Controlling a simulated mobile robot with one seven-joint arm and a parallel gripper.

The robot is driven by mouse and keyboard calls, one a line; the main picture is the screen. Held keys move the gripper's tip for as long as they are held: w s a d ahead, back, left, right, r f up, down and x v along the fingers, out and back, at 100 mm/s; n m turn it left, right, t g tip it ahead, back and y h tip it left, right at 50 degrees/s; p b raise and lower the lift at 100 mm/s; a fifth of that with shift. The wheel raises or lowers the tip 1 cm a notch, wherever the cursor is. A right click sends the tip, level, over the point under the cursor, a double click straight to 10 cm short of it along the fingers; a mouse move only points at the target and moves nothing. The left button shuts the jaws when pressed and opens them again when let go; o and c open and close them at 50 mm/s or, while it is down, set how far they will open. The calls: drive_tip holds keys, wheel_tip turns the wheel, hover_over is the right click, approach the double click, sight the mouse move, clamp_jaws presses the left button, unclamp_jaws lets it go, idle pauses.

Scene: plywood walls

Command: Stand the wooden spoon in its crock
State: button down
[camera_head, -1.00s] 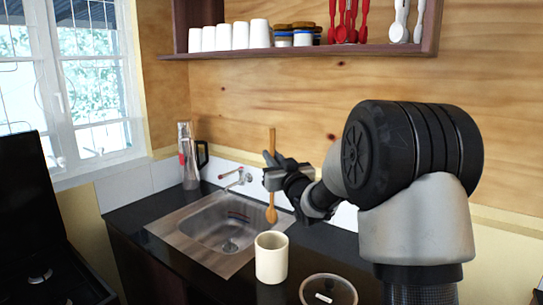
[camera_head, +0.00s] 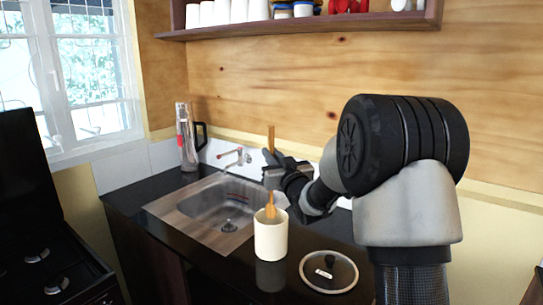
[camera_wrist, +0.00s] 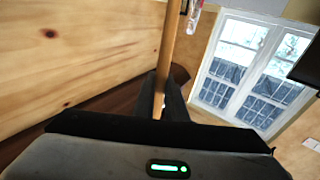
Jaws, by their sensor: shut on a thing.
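The wooden spoon (camera_head: 270,204) is upright in the head view, its bowl end down at the mouth of the cream crock (camera_head: 270,240). The lower tip of the spoon is hidden behind the crock's front rim, so how deep it sits inside cannot be told. My gripper (camera_head: 271,172) is shut on the spoon's handle above the crock. In the wrist view the handle (camera_wrist: 171,40) runs up from between my two dark fingers (camera_wrist: 163,102). The crock stands upright on the black counter.
A glass lid (camera_head: 328,272) lies on the counter right of the crock. A metal sink (camera_head: 215,212) with a tap (camera_head: 238,156) is behind left. A flask (camera_head: 187,140) stands at the back corner. A shelf (camera_head: 310,24) with cups hangs above; a black stove (camera_head: 45,265) is at left.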

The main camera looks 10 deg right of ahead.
drive_tip(key=shift+f+b, duration=3.35)
drive_tip(key=shift+b, duration=0.05)
drive_tip(key=c, duration=1.7)
unclamp_jaws()
drive_tip(key=b+v, duration=0.1)
drive_tip(key=v, duration=1.6)
drive_tip(key=shift+s, duration=0.25)
